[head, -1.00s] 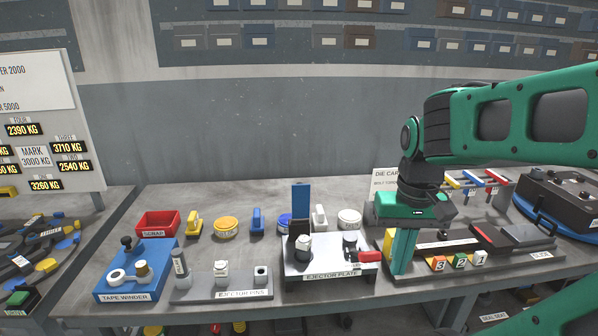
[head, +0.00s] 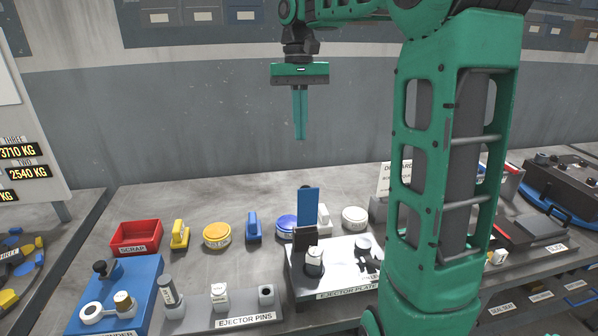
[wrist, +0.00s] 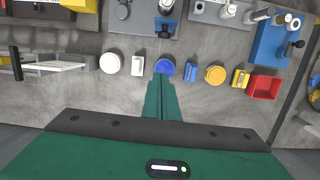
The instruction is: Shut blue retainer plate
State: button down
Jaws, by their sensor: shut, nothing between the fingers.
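The blue retainer plate (head: 308,206) stands upright, raised on its dark hinge block at the back left of the ejector plate fixture (head: 345,294). In the wrist view, the blue plate (wrist: 166,6) shows edge-on at the top. The fixture has a pale top with a capped metal post (head: 314,262) and dark fittings to its right. My gripper (head: 300,138) points down, shut and empty, high above the bench and in the picture above the blue plate. In the wrist view, its closed fingers (wrist: 161,80) reach toward the blue-lidded tin and the fixture.
Behind the fixture stand a blue tin (head: 287,226), a white tin (head: 354,218) and a white clamp-like piece (head: 324,217). The ejector pins block (head: 230,311) is to the left, with the red scrap bin (head: 136,238) farther back. My arm hides part of the bench at right.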

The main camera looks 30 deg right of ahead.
aim_at(306, 204)
jog(key=s+a+f, duration=0.2)
jog(key=s+f, duration=0.3)
jog(key=f, duration=0.4)
jog(key=shift+f, duration=0.25)
jog(key=shift+s+a, duration=0.2)
dwell(0.3)
